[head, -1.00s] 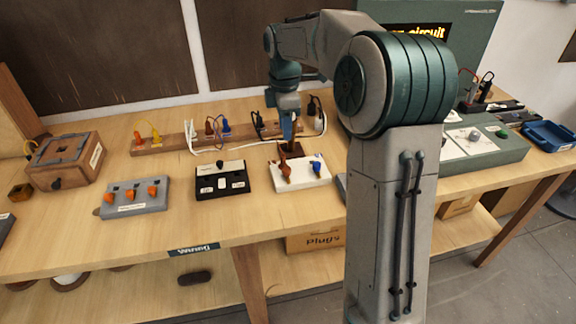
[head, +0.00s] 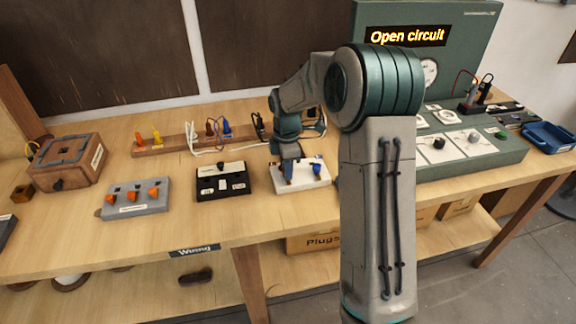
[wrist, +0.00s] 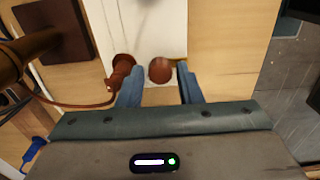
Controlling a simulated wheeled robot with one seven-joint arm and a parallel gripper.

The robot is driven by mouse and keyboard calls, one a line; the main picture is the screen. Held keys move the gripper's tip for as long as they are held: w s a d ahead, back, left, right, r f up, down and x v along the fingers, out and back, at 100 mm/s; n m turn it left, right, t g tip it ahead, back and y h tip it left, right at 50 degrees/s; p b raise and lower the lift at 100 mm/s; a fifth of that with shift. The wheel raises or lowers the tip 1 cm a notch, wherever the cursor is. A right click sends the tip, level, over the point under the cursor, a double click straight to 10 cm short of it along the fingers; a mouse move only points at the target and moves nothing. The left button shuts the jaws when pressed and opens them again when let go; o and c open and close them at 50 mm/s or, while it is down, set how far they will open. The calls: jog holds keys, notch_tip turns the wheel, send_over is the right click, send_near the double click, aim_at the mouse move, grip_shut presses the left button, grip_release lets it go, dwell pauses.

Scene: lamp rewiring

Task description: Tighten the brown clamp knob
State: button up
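The brown clamp knob (wrist: 159,70) is a round reddish-brown piece on the white block (wrist: 150,25) in the wrist view. My gripper (wrist: 158,80) is open, with a blue finger to each side of the knob and visible gaps between. A brown plug (wrist: 121,70) with a brown cable stands close left of the knob, near the left finger. In the head view, the white block (head: 312,181) sits near the front of the table, and my gripper (head: 287,176) is low over its left half, hiding the brown knob. A blue knob (head: 317,168) shows on the block's right.
A black switch box (head: 222,190) and a grey box with orange knobs (head: 135,208) stand to the left. The green tester (head: 480,155) at right reads "Open circuit". A plug rail (head: 170,146) and a white cable lie behind. The table front is clear.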

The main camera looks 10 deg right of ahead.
jog(key=shift+f, duration=0.1)
grip_shut()
jog(key=shift+d, duration=0.15)
